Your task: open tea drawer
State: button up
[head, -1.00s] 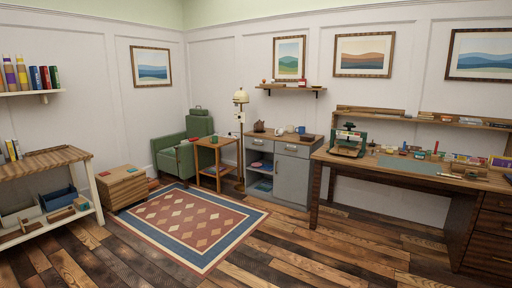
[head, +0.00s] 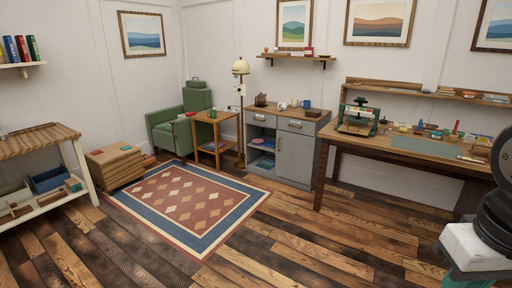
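A grey cabinet (head: 294,158) with a wooden top stands against the back wall. It has two drawers side by side under the top, a left drawer (head: 261,120) and a right drawer (head: 297,126), each with a pale handle. Both look shut. No label is readable, so I cannot tell which is the tea drawer. A brown teapot (head: 260,100), a white mug (head: 282,105) and a blue mug (head: 305,104) stand on top. Part of my arm shows at the right edge. My gripper is not in view.
A patterned rug (head: 188,206) and bare plank floor (head: 285,235) lie before the cabinet. A floor lamp (head: 240,70) and small side table (head: 213,122) stand left of it. A wooden workbench (head: 400,145) stands close on its right. A green armchair (head: 168,130) is further left.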

aim_at(263, 119)
jog(key=u, duration=0.6)
jog(key=i, duration=2.4)
jog(key=u, duration=0.2)
jog(key=i, duration=2.35)
jog(key=z, duration=0.85)
jog(key=i, duration=1.3)
jog(key=z, duration=0.35)
